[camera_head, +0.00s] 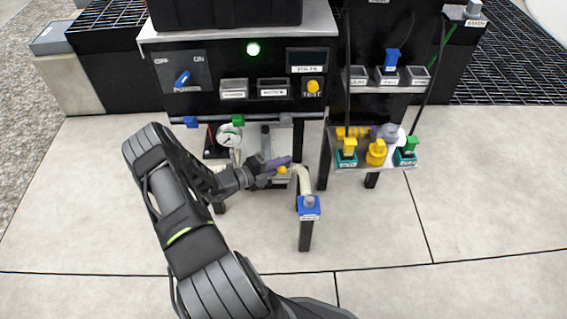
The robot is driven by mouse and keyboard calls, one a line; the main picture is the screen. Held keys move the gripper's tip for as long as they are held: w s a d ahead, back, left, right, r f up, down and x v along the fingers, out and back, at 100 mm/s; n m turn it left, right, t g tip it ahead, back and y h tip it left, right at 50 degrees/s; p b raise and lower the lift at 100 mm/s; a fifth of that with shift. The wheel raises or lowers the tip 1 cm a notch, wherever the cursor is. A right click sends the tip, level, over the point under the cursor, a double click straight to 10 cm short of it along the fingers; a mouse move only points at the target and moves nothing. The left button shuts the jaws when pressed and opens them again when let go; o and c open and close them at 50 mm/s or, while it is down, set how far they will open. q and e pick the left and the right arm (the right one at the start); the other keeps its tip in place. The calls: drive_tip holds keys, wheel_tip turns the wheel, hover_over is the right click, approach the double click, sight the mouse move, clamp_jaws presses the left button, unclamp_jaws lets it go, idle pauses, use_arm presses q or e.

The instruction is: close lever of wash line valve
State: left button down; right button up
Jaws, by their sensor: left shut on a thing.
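My left gripper (259,174) reaches under the front of the black console and is shut on a purple lever (279,161). The lever slants up to the right, and a small yellow-orange part (282,170) sits just beside it. A pale hose (304,180) runs from there down to a blue-topped post (309,205). The gripper and wrist hide most of the valve body, so I cannot tell how far the lever is turned. My right gripper is not in view.
Black legs stand close by. The tiled floor in front is clear.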

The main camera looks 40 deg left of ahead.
use_arm(q)
drive_tip(key=shift+s, duration=0.1)
drive_tip(key=c, duration=1.7)
unclamp_jaws()
drive_tip(key=shift+f, duration=0.1)
